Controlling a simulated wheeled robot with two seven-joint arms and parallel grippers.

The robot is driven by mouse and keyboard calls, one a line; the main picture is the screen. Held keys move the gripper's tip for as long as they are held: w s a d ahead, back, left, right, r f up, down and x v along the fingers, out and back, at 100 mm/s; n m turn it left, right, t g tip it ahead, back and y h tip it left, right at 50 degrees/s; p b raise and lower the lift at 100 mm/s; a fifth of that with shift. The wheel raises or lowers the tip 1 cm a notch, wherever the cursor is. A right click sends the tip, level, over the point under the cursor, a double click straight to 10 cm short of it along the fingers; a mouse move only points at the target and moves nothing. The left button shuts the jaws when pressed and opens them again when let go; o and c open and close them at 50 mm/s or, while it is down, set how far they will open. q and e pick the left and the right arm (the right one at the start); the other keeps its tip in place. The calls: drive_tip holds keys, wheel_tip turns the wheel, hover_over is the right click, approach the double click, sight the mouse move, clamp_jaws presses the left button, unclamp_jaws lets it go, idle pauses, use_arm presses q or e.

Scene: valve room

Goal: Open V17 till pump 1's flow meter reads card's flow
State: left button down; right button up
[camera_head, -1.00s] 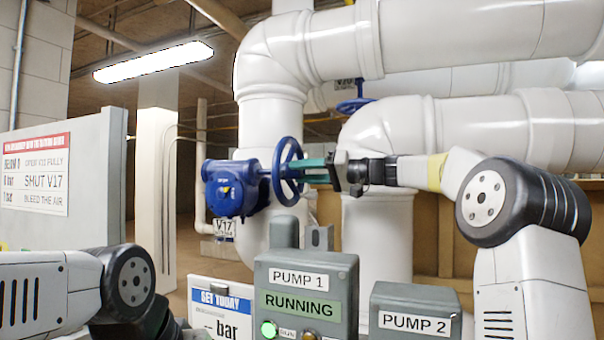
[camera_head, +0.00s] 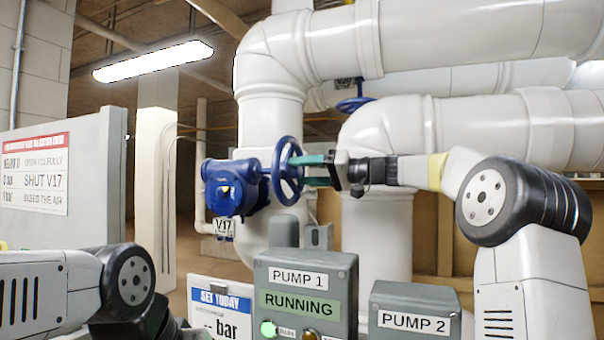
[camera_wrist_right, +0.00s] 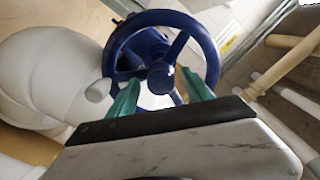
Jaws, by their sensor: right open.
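V17 is a blue valve (camera_head: 232,188) on the white vertical pipe, with a blue handwheel (camera_head: 287,170) facing right and a V17 tag (camera_head: 224,229) below it. My right gripper (camera_head: 308,170) is open, its green fingers pointing at the handwheel. In the right wrist view the handwheel (camera_wrist_right: 162,58) fills the top, and the two green fingers of the gripper (camera_wrist_right: 160,98) sit apart at its lower rim, either side of the hub; contact cannot be told. The set card (camera_head: 220,310) shows "bar", partly hidden. No flow meter reading is visible. My left gripper is out of view.
The PUMP 1 box (camera_head: 305,295) reads RUNNING with a green light. The PUMP 2 box (camera_head: 414,315) stands to its right. A sign panel (camera_head: 60,230) is at left. Another blue valve wheel (camera_head: 355,104) is behind, and large white pipes (camera_head: 460,40) run above my right arm.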

drive_tip(key=v, duration=0.7)
drive_tip(key=shift+d, duration=0.3)
drive_tip(key=shift+s, duration=0.1)
drive_tip(key=shift+s+f, duration=0.1)
